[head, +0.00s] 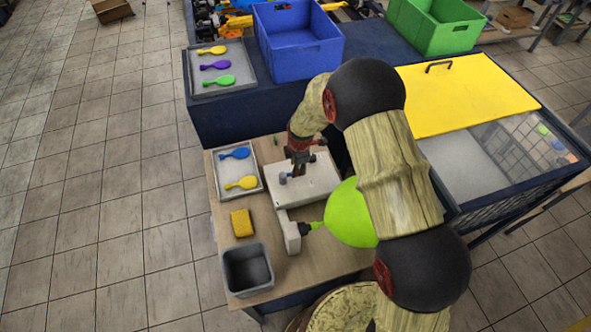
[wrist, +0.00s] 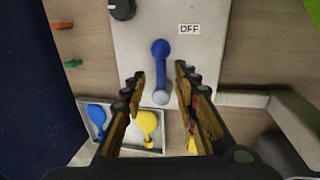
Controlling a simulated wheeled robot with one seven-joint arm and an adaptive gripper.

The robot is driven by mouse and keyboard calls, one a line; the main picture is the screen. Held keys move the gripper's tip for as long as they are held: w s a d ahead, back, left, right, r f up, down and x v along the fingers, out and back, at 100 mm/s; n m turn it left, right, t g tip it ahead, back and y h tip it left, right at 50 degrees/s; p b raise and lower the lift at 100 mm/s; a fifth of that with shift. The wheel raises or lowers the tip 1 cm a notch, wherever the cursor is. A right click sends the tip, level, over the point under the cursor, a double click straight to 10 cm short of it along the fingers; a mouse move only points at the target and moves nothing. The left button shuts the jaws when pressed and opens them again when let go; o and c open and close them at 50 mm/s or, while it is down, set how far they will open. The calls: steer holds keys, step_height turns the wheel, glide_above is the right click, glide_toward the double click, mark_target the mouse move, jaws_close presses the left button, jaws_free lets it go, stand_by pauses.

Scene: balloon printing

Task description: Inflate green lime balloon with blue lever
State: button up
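The lime green balloon (head: 348,214) is swollen large and round. Its neck sits on the black nozzle of the white machine (head: 318,180) in the head view, and my arm hides part of its right side. The blue lever (wrist: 161,66) stands on the white panel in the wrist view, with a pale ball at its lower end. My gripper (wrist: 158,76) is open, its two fingers on either side of the lever with a visible gap at each side. In the head view my gripper (head: 298,160) is over the machine's top.
A tray (head: 262,186) with a blue and a yellow balloon lies left of the machine. A yellow sponge (head: 241,223) and a grey bin (head: 230,286) stand nearer. The panel has an OFF label (wrist: 189,29) and a black knob (wrist: 122,9). A yellow-lidded case (head: 460,95) is at right.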

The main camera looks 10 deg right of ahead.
step_height(320, 180, up, 8)
steer(key=s, duration=0.1)
steer(key=shift+s+d+r, duration=0.15)
steer(key=shift+s+d, duration=0.05)
steer(key=shift+s, duration=0.15)
stand_by(0.3)
steer(key=s+d+r+m+t+b, duration=0.1)
steer(key=s+d+r+m+b, duration=0.3)
steer(key=s, duration=0.6)
steer(key=s+d+r+m+t+b, duration=0.1)
steer(key=s+d+r+m+b, duration=0.3)
steer(key=s+m+b, duration=0.3)
steer(key=s+d+r+m+t+b, duration=0.1)
steer(key=s+d+r+m+b, duration=0.3)
steer(key=s+m, duration=0.5)
steer(key=s+r+b, duration=0.1)
steer(key=s+b, duration=0.1)
steer(key=s, duration=0.3)
steer(key=shift+s, duration=0.25)
steer(key=shift+r, duration=0.1)
